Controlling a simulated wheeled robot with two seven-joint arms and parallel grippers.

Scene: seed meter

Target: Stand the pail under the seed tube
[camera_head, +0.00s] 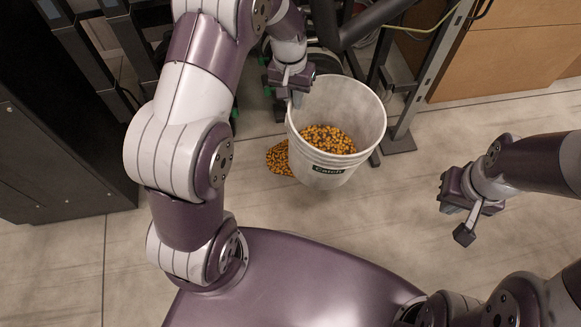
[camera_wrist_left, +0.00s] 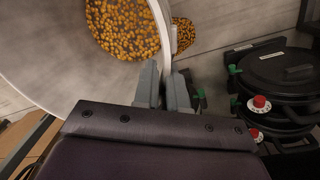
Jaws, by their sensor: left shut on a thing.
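The white pail (camera_head: 368,105), labelled "Catch", holds orange-yellow seeds (camera_head: 326,140). My left gripper (camera_head: 296,98) is shut on the pail's rim at its far left side. In the left wrist view its fingers (camera_wrist_left: 166,90) pinch the pail wall (camera_wrist_left: 40,75). The pail looks about upright; I cannot tell whether its base touches the floor. A small heap of seeds (camera_head: 279,160) lies on the floor at the pail's left. My right gripper (camera_head: 458,212) is apart from the pail at the right, its jaw opening unclear. I cannot clearly make out the seed tube.
A dark metal frame (camera_head: 341,33) stands just behind the pail, with an upright post (camera_head: 425,75) to its right. Black round units with red knobs (camera_wrist_left: 259,101) show in the left wrist view. A dark cabinet (camera_head: 55,130) is at the left. The floor (camera_head: 405,225) in front is clear.

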